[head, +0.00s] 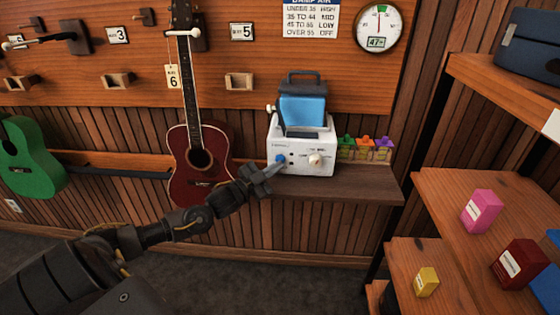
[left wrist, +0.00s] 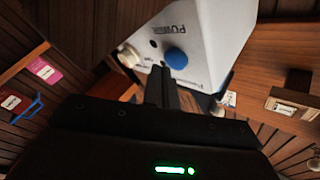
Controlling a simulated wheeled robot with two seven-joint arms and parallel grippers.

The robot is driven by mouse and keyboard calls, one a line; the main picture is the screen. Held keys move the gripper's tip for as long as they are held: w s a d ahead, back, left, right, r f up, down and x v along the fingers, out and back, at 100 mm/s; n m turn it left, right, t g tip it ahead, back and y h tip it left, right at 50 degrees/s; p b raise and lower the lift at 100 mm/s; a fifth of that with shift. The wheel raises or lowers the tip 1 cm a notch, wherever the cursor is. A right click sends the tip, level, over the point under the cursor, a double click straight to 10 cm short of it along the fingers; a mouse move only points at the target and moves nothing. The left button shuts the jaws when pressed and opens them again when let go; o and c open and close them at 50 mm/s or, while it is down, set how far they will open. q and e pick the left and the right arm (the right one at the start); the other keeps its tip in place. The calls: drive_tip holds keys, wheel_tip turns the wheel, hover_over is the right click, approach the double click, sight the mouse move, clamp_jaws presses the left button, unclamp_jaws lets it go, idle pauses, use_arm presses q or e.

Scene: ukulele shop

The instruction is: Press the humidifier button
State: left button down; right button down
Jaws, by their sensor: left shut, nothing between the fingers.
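The humidifier (head: 305,159) is a white box with a blue water tank (head: 303,110) on top, standing on a wooden shelf. Its front has a round blue button (head: 280,158) at the left and a pale knob (head: 316,160) at the right. My left gripper (head: 272,172) is shut and empty, with its tips close in front of the blue button. In the left wrist view the shut fingers (left wrist: 162,85) point at the humidifier front, just beside the blue button (left wrist: 175,56). I cannot tell whether they touch the front. My right gripper is not in view.
A dark red ukulele (head: 188,165) hangs left of the humidifier, near my left arm. A gauge (head: 379,28) hangs above. Shelves with small boxes (head: 482,211) are at the right.

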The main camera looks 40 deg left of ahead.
use_arm(q)
drive_tip(key=shift+w+a, duration=0.25)
drive_tip(key=shift+w, duration=0.2)
idle(0.5)
drive_tip(key=shift+s+d, duration=0.1)
drive_tip(key=shift+s+d+p, duration=0.4)
drive_tip(key=shift+s+p, duration=0.1)
drive_tip(key=shift+s, duration=0.25)
drive_tip(key=shift+s+d+p, duration=0.25)
drive_tip(key=shift+s+p, duration=0.05)
drive_tip(key=shift+p, duration=0.1)
drive_tip(key=s+d, duration=0.1)
drive_tip(key=s+p, duration=0.1)
drive_tip(key=s, duration=0.1)
drive_tip(key=s+d+p, duration=0.1)
drive_tip(key=shift+s+d, duration=0.25)
drive_tip(key=shift+d, duration=0.1)
